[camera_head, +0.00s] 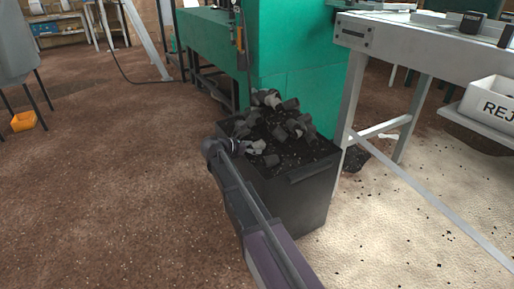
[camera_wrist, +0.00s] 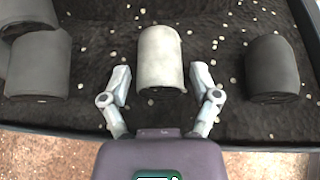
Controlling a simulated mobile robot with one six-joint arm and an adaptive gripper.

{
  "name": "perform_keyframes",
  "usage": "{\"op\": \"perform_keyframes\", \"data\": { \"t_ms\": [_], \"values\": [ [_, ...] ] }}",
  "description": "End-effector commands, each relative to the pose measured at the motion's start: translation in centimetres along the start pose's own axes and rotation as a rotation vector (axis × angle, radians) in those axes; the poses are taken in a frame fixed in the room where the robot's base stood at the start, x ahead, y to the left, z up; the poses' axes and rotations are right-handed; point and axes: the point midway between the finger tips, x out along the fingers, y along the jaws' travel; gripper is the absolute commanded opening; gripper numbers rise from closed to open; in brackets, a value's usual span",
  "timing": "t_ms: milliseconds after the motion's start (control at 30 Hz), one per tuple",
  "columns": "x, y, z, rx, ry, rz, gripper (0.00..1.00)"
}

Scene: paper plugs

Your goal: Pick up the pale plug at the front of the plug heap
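The pale plug (camera_wrist: 160,58) lies near the front wall of the dark bin, in the middle of the wrist view. My gripper (camera_wrist: 161,82) is open, with one finger on each side of the pale plug. Dark gaps show between both fingers and the plug, so I see no contact. In the head view my gripper (camera_head: 236,146) reaches over the near left part of the bin (camera_head: 300,205), which holds the heap of plugs (camera_head: 283,122). A pale plug (camera_head: 271,160) shows there near the front, but I cannot tell if it is the same one.
Dark plugs lie at the left (camera_wrist: 40,65) and right (camera_wrist: 271,68) in the wrist view. The bin's front rim (camera_wrist: 265,141) runs below the fingers. A green machine (camera_head: 290,50) stands behind the bin and a grey table (camera_head: 420,40) stands to the right.

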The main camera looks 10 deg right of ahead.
Motion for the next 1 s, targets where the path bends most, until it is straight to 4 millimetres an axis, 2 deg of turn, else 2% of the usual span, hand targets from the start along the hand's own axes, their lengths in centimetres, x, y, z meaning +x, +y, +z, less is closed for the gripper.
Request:
{"op": "perform_keyframes", "data": {
  "t_ms": [33,133,633,1000],
  "values": [
    [0.0,0.0,0.0,0.000,0.000,0.000,0.47],
    [0.0,0.0,0.0,0.000,0.000,0.000,0.17],
    [-0.1,0.0,0.2,0.000,0.000,-0.001,0.17],
    [-0.9,0.0,2.3,0.000,0.000,-0.001,0.17]
  ]
}}
